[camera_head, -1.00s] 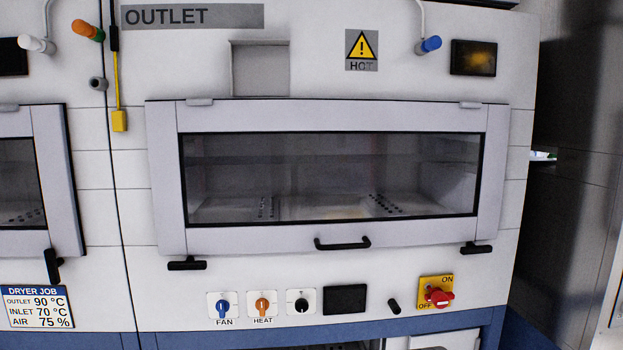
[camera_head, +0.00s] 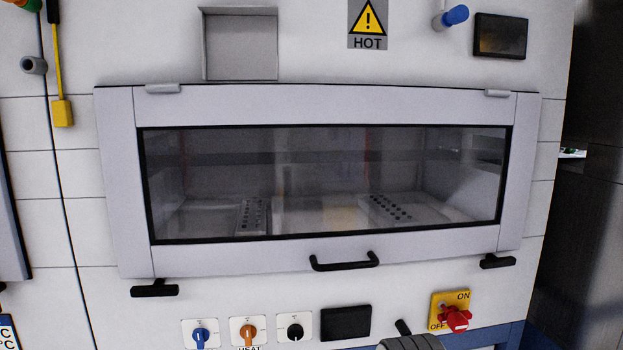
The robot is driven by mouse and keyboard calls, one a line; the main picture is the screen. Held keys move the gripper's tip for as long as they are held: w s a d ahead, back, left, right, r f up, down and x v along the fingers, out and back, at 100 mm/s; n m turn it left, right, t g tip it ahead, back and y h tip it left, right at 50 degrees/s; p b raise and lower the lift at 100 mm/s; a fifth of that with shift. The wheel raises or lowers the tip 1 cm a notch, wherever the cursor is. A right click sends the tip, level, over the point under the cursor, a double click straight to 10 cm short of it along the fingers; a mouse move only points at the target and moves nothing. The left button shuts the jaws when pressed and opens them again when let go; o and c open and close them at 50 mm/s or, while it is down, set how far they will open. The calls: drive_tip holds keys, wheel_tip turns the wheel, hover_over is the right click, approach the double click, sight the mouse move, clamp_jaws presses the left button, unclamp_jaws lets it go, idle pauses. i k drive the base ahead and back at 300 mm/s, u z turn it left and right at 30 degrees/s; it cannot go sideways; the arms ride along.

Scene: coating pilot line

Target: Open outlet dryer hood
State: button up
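The outlet dryer hood (camera_head: 330,104) is a pale grey framed cover with a wide window, closed against the white front. Its black bar handle (camera_head: 344,262) sits at the middle of the lower edge. A black latch lever (camera_head: 155,289) lies roughly level below the lower left corner, and another black latch lever (camera_head: 497,261) lies level below the lower right corner. Two hinges show on the top edge. Through the window I see perforated strips inside. My gripper's fingers are not in view; only a dark grey rounded shape, perhaps part of my arm, shows at the bottom edge.
Below the hood are a blue fan knob (camera_head: 201,334), an orange heat knob (camera_head: 248,332), a black knob (camera_head: 295,327), a dark display (camera_head: 345,323) and a red switch on a yellow plate (camera_head: 456,317). A HOT sign (camera_head: 368,24) is above. Nothing blocks the hood's front.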

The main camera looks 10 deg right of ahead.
sight(123, 114)
drive_tip(key=z, duration=0.1)
drive_tip(key=k, duration=1)
drive_tip(key=u, duration=0.8)
drive_tip(key=i, duration=1.35)
drive_tip(key=z, duration=0.7)
